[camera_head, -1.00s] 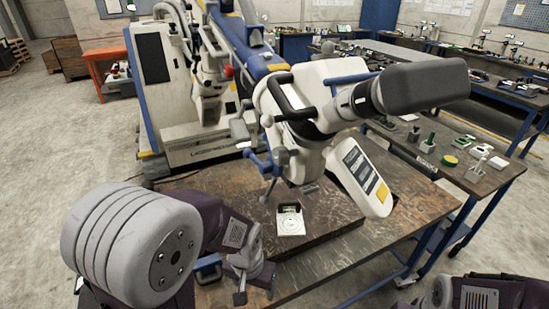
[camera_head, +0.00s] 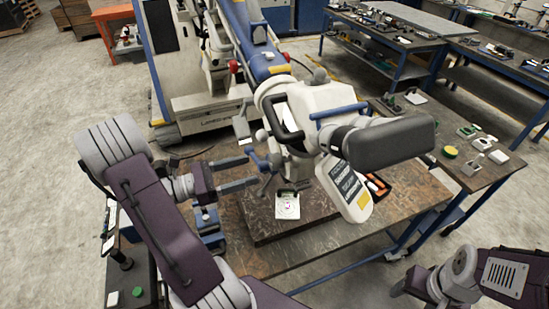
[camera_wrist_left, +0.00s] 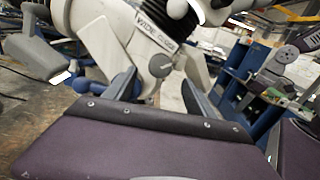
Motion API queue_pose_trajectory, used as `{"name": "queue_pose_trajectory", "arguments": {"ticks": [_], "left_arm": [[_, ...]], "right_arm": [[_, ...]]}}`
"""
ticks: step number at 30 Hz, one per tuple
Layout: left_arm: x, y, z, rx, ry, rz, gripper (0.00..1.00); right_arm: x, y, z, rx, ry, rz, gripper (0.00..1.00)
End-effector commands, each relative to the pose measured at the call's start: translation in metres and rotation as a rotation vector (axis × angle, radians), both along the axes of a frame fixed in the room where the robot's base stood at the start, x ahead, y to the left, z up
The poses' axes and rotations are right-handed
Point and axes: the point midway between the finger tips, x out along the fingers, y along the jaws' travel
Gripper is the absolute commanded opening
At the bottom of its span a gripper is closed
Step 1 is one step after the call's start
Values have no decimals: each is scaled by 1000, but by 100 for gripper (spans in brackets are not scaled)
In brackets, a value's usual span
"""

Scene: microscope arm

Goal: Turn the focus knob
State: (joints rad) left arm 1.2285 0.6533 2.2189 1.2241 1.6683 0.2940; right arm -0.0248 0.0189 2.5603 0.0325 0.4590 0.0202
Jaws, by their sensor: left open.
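The white microscope head (camera_head: 325,100) with its dark grey eyepiece part (camera_head: 385,143) hangs over the workbench. A blue handle with several arms (camera_head: 262,161) sits on its left side. My left gripper (camera_head: 252,171) is open, with its two dark fingers pointing right at this side, close to the blue handle. I cannot tell whether they touch it. In the left wrist view, a dark round knob (camera_wrist_left: 160,66) on the white body shows between the open fingers, beyond the tips. I cannot tell for sure which part is the focus knob. My right arm shows at lower right, but its fingertips do not.
A white slide plate (camera_head: 287,207) lies on the dark base plate (camera_head: 320,232) under the head. The brown workbench (camera_head: 400,212) has bare room at right. A side table (camera_head: 505,180) with small items stands at far right. A white machine cabinet (camera_head: 200,105) stands behind.

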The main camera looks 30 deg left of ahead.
Motion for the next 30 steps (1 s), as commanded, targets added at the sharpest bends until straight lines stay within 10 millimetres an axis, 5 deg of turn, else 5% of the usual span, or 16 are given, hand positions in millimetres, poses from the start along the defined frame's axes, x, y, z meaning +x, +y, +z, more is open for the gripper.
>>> {"name": "queue_pose_trajectory", "arguments": {"ticks": [10, 21, 22, 28, 30], "left_arm": [[51, -46, 3, 0, 3, -8, 65], [61, -54, 0, 3, 2, -4, 65], [61, -54, 0, 3, 2, -4, 62], [61, -54, 0, 3, 2, -4, 6], [61, -54, -1, 8, -2, -4, 3]], "right_arm": [[0, 0, 28, 0, 0, 0, 65], [0, 0, 30, 0, 0, 0, 65], [0, 0, 30, 0, 0, 0, 65], [0, 0, 30, 0, -1, 0, 65], [0, 0, 28, 0, -1, 0, 65]]}}
